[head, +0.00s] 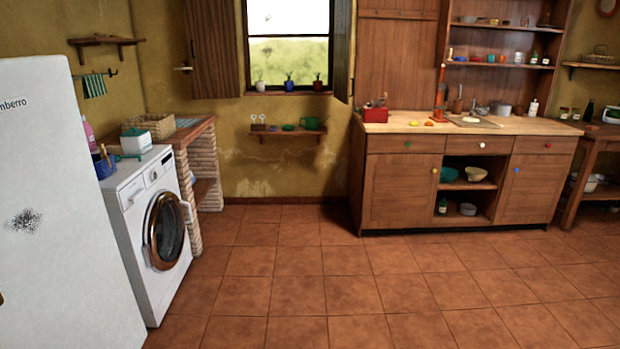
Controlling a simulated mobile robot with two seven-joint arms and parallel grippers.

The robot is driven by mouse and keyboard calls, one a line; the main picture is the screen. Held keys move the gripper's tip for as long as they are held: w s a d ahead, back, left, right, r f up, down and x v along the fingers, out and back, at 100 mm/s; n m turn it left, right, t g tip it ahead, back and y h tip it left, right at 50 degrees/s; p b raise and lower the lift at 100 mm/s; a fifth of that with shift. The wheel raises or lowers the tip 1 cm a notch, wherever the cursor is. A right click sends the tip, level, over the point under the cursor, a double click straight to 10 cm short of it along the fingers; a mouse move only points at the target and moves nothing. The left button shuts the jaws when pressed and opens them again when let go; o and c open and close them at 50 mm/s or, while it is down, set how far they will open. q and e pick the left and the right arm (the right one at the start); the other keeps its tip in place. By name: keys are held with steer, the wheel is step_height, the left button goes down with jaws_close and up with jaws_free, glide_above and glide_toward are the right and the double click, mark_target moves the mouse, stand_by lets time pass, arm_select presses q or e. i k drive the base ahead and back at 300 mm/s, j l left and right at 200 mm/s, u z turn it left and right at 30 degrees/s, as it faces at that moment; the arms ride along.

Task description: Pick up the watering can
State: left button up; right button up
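A small green vessel (310,122) stands at the right end of the small wall shelf (287,132) below the window. It looks like the watering can, but it is too small here to make out a spout for certain. Neither of my grippers is in view, and no part of my arms shows.
A white fridge (70,230) and a washing machine (150,215) stand at left, with a brick counter (190,135) behind. A wooden cabinet (405,190) stands at right, and a wooden table (590,150) is at far right. The tiled floor (320,270) between them is clear up to the shelf wall.

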mark_target(311, 123)
steer(key=i, duration=2.35)
steer(key=i+u, duration=0.25)
steer(key=i, duration=0.9)
steer(key=i+u, duration=0.25)
steer(key=i, duration=0.9)
steer(key=i+l, duration=0.15)
steer(key=i, duration=1)
steer(key=i+j+z, duration=0.15)
steer(key=i+z, duration=0.2)
steer(key=i+j+z, duration=0.2)
steer(key=i+z, duration=0.2)
steer(key=i+j+z, duration=0.1)
steer(key=j+z, duration=0.15)
steer(key=z, duration=0.25)
steer(key=j+z, duration=0.2)
steer(key=z, duration=0.3)
